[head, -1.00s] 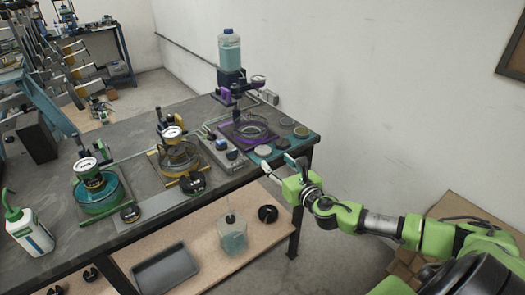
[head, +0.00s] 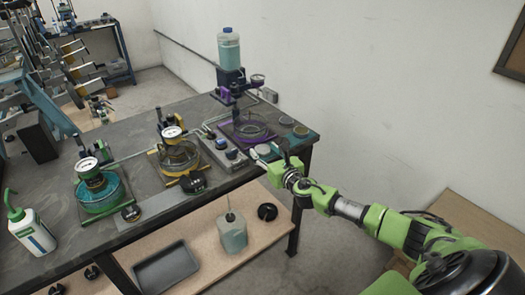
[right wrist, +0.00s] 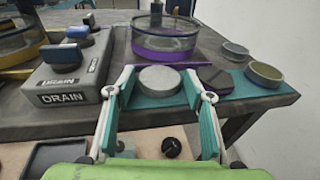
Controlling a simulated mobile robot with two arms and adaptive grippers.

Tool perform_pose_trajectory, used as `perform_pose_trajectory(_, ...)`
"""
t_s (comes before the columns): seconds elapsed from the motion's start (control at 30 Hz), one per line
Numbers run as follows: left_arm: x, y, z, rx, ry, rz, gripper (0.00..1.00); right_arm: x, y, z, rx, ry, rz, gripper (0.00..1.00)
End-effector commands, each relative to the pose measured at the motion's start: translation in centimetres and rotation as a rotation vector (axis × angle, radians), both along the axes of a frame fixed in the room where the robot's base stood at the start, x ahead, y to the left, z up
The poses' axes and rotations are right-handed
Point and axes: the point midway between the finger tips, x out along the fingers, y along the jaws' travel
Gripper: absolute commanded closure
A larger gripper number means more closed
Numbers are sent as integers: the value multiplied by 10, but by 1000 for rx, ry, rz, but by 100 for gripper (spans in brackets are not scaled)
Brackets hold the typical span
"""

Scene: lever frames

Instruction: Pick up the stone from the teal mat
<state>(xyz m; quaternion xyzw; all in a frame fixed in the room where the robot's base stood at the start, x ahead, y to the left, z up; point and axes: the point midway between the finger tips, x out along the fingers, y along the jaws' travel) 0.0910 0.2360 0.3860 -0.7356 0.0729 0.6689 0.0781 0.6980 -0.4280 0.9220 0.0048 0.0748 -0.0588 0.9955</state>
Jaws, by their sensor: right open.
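A round light grey stone (right wrist: 160,79) lies on the teal mat (right wrist: 235,88) at the table's near edge. My right gripper (right wrist: 159,74) is open in the right wrist view, with one teal-padded finger on each side of the stone. I cannot tell whether the fingers touch it. A darker round stone (right wrist: 215,78) lies just right of the right finger. In the head view my right gripper (head: 275,152) is over the mat's near end, and the arm hides part of the mat (head: 312,139). My left gripper is out of view.
A grey DRAIN box (right wrist: 66,80) stands left of the gripper. A purple-based glass basin (right wrist: 165,42) stands behind. The table's corner is close on the right.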

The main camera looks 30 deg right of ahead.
Motion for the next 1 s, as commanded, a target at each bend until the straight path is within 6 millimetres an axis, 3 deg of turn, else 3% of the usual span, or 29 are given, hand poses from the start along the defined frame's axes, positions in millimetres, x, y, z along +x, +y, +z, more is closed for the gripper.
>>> perform_pose_trajectory(0.1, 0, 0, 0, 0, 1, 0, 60, 0, 0, 0, 0, 0, 0, 55)
perform_pose_trajectory(0.2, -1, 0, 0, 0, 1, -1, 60, 0, 0, 0, 0, 0, 0, 81)
perform_pose_trajectory(0.23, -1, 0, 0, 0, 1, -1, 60, 0, 0, 0, 0, 0, 0, 83)
perform_pose_trajectory(0.67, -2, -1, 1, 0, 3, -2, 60, 0, -1, 6, -2, -2, 0, 84)
perform_pose_trajectory(0.9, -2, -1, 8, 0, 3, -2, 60, 0, -1, 36, -2, -4, 1, 84)
perform_pose_trajectory(1.0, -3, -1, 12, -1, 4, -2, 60, -14, 3, 49, -6, 0, 4, 84)
